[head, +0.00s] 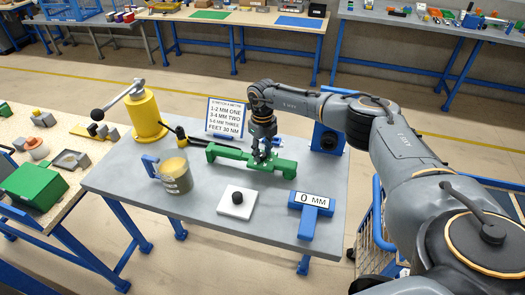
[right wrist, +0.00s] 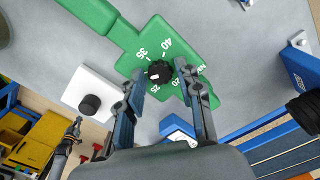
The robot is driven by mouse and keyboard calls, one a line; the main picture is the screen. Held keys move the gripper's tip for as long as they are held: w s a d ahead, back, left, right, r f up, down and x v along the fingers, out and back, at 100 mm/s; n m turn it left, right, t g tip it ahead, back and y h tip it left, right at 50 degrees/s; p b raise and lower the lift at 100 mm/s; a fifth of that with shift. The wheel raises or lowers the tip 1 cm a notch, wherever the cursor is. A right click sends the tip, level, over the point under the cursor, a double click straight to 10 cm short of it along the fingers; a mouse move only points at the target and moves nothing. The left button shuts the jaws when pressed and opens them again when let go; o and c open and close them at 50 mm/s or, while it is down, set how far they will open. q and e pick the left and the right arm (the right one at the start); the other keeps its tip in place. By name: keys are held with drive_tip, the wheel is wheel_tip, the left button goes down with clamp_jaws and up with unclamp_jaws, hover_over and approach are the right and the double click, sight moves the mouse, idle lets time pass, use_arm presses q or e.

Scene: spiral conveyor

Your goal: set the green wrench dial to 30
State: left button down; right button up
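The green wrench (head: 250,161) lies on the grey table. In the right wrist view its green body (right wrist: 100,20) carries a black dial knob (right wrist: 158,72) with a small white mark on its lower-left side. The numbers 40, 35 and 25 show around the knob; no 30 can be read, and a finger covers part of the scale. My right gripper (head: 263,152) is over the dial; in the right wrist view its fingers (right wrist: 160,78) stand apart on either side of the knob, with gaps visible. What looks like my left gripper (right wrist: 74,130) shows small at lower left there; its fingers are unclear.
A white block with a black button (head: 237,198) and a blue stand reading 0 MM (head: 314,210) are in front of the wrench. A metal pot (head: 176,177), a yellow post with a lever (head: 146,115) and a sign (head: 227,117) are nearby. A blue fixture (head: 327,138) stands right.

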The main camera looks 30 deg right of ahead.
sight(262, 155)
drive_tip(key=shift+o, duration=0.3)
wheel_tip(262, 155, up, 12)
idle(0.5)
idle(0.3)
